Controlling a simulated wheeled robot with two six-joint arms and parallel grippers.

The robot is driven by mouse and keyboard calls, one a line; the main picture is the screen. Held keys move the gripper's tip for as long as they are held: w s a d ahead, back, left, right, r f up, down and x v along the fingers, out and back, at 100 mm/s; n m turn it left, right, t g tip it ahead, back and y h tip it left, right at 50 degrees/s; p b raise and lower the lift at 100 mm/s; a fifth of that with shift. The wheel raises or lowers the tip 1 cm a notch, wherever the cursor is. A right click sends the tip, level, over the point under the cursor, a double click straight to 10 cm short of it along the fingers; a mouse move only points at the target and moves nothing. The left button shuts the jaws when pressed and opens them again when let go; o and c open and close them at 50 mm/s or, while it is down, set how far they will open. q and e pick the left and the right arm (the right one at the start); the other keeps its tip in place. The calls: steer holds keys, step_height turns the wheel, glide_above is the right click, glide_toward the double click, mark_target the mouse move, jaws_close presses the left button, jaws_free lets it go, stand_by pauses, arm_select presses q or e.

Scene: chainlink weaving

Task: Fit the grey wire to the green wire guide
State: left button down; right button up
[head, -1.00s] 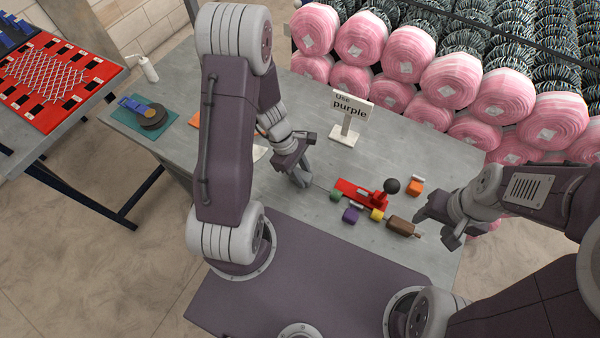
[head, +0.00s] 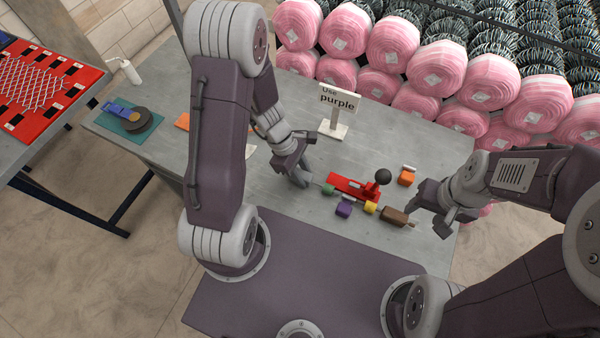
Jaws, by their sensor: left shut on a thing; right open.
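The green wire guide (head: 328,189) is a small green block at the left end of a red tool (head: 352,188) with a black ball knob (head: 383,176), on the grey table. My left gripper (head: 305,181) is just up and left of the green block, its fingers shut. The grey wire is too thin to make out clearly; a faint line shows between the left fingers and the green block. I cannot tell whether the wire touches the guide. My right gripper (head: 436,223) is open, right of a brown handle (head: 394,216).
Purple (head: 344,209), yellow (head: 370,207) and orange (head: 406,178) blocks surround the red tool. A sign (head: 338,99) reading "Use purple" stands behind. A teal mat (head: 110,122) with a dark disc lies at the left. Pink rolls (head: 440,66) line the back.

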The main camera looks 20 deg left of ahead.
arm_select(q)
steer(key=shift+s+d, duration=0.1)
steer(key=shift+d, duration=0.8)
steer(key=c, duration=1)
jaws_free()
steer(key=p+v, duration=0.2)
steer(key=v, duration=0.7)
steer(key=shift+p, duration=0.35)
